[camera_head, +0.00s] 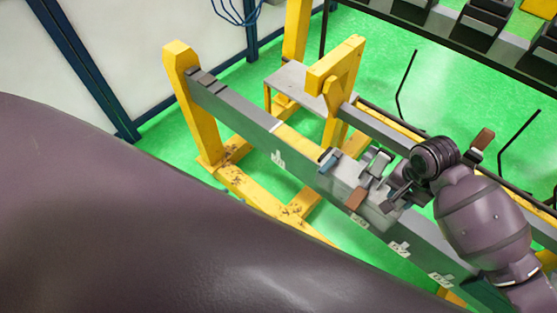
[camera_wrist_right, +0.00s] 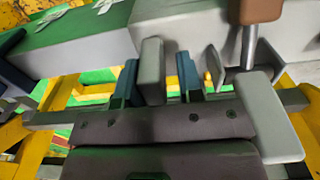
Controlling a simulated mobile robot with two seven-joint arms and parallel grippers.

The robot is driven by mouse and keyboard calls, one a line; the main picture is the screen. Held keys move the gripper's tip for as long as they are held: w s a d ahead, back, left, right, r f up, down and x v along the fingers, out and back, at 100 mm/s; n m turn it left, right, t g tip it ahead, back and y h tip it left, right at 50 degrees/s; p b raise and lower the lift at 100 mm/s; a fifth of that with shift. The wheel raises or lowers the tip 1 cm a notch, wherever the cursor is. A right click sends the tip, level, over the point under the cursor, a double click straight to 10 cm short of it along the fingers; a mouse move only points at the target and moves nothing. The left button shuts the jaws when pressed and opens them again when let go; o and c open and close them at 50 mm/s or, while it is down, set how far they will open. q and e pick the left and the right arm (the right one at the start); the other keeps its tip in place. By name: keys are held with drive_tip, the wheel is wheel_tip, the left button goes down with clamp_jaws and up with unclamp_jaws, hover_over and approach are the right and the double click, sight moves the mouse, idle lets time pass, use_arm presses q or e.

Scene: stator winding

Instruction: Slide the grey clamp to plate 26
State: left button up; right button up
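The grey clamp (camera_head: 343,178) sits on the long grey beam (camera_head: 245,113), right of the middle in the head view. In the wrist view, grey and blue upright pieces stand close by my gripper's dark body, below a brown handle (camera_wrist_right: 262,8). My left gripper is out of view.
Yellow posts (camera_head: 195,110) support the beam, and a second yellow rail (camera_head: 395,130) runs behind. The beam's top left of the clamp is mostly bare. My own arm fills the lower left.

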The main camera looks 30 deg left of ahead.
sight(345, 171)
drive_tip(key=shift+w+a+r, duration=0.1)
drive_tip(key=shift+w+a, duration=0.15)
drive_tip(key=shift+a, duration=0.7)
drive_tip(key=shift+w+a, duration=0.15)
drive_tip(key=shift+a, duration=0.5)
drive_tip(key=shift+w+a+p, duration=0.15)
drive_tip(key=shift+w+a, duration=0.1)
drive_tip(key=shift+a, duration=0.75)
drive_tip(key=shift+w+a+p, duration=0.15)
drive_tip(key=shift+w+a, duration=0.05)
drive_tip(key=shift+a, duration=0.75)
drive_tip(key=shift+w+a, duration=0.25)
drive_tip(key=shift+a, duration=0.7)
drive_tip(key=shift+w+a, duration=0.2)
drive_tip(key=shift+a, duration=0.8)
drive_tip(key=shift+w+a, duration=0.25)
drive_tip(key=shift+a, duration=0.7)
drive_tip(key=shift+w+a, duration=0.2)
drive_tip(key=shift+a, duration=0.7)
